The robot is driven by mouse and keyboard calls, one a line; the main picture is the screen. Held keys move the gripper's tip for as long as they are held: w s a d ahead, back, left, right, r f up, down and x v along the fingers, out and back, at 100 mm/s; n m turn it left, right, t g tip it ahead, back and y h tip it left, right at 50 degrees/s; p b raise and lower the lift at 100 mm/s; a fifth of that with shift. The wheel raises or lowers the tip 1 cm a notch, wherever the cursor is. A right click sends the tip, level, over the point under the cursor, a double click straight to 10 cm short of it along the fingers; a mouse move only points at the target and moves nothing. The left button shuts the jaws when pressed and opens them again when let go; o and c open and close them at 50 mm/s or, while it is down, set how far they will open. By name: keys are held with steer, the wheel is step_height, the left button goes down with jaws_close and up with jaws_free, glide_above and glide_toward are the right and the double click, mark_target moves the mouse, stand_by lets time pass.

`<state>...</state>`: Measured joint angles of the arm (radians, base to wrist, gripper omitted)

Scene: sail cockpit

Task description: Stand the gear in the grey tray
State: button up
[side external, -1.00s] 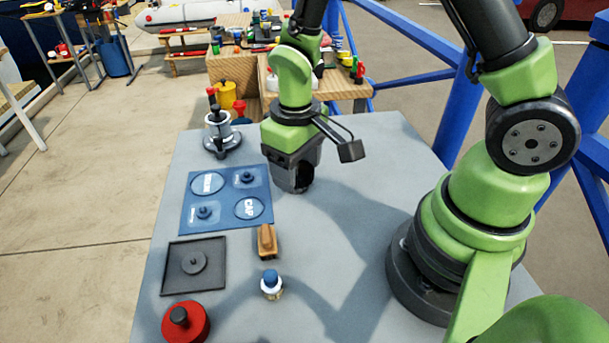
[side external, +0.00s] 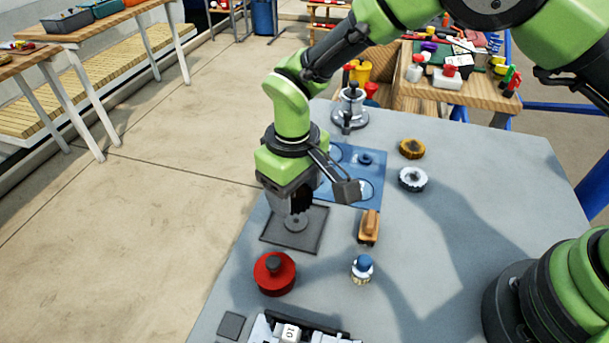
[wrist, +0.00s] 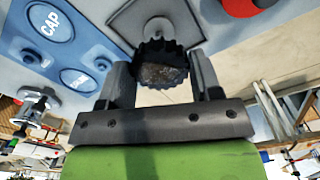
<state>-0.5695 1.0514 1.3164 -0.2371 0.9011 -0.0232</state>
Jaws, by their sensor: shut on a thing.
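My gripper (side external: 300,208) is shut on a dark toothed gear (wrist: 162,66), which shows between the two fingers in the wrist view. In the side external view the gear is a dark shape at the fingertips, partly hidden by the gripper. The grey tray (side external: 273,236) is a flat dark square with a low rim and a round raised piece (side external: 295,222) at its middle. It also shows at the top of the wrist view (wrist: 126,20). My gripper and the gear are over the tray's far part. I cannot tell whether the gear touches it.
A red lidded pot (side external: 274,274) is close in front of the tray. A wooden block (side external: 369,226) and a blue-capped bottle (side external: 362,270) stand to its right. A blue mat (side external: 368,190) lies behind.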

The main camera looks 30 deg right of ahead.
mark_target(296, 218)
steer(key=shift+f, duration=2.05)
steer(key=shift+f, duration=0.6)
steer(key=o, duration=0.7)
steer(key=shift+o, duration=0.2)
steer(key=shift+r, duration=0.1)
steer(key=shift+r, duration=5.4)
